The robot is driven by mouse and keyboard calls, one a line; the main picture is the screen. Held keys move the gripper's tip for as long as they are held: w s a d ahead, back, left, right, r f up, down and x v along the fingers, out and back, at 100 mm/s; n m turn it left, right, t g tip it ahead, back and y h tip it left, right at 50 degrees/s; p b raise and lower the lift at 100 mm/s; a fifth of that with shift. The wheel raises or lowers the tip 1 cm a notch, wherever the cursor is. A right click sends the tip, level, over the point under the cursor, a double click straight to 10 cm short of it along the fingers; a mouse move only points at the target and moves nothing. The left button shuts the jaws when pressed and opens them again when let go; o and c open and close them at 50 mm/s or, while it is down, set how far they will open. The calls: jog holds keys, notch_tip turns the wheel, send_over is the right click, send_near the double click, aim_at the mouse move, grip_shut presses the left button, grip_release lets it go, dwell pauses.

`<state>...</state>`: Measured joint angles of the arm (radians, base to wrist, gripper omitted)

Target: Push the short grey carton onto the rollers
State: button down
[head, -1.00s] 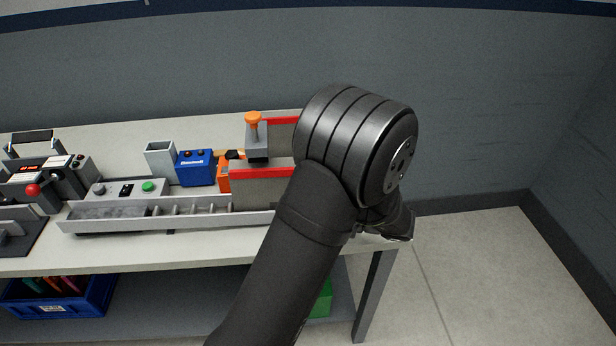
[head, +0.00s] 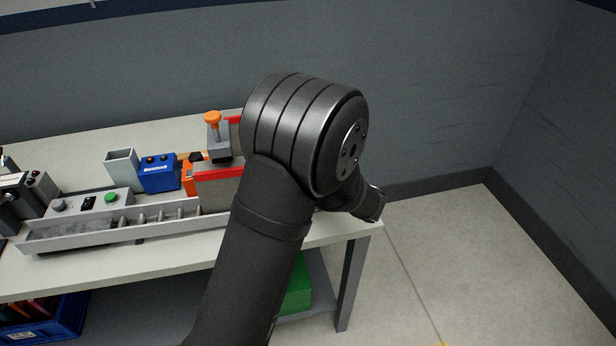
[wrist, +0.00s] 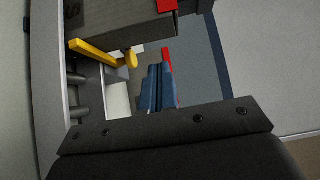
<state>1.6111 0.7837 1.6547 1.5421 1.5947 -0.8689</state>
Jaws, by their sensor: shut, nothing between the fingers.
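The roller track (head: 160,215) is a long pale metal channel along the bench front, with several rollers. Its right end runs behind my arm. A grey-sided block with a red top edge (head: 215,190) stands at that end, partly covered by my arm; I cannot tell whether it is the carton or a guide wall. In the wrist view a dark grey box-like body (wrist: 115,22), which may be the short grey carton, is at the top, ahead of my gripper. My gripper (wrist: 158,70) has its blue fingers together and empty, apparently apart from that body. The head view hides my gripper.
A yellow bar (wrist: 95,55) lies between the rollers (wrist: 78,92) and my fingers. A grey block with an orange knob (head: 215,135), a blue box (head: 160,174) and a control box with a green button (head: 90,203) stand along the bench (head: 60,280). The floor at right is clear.

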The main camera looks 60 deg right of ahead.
jog(key=shift+w+a, duration=1.1)
jog(key=shift+a, duration=0.25)
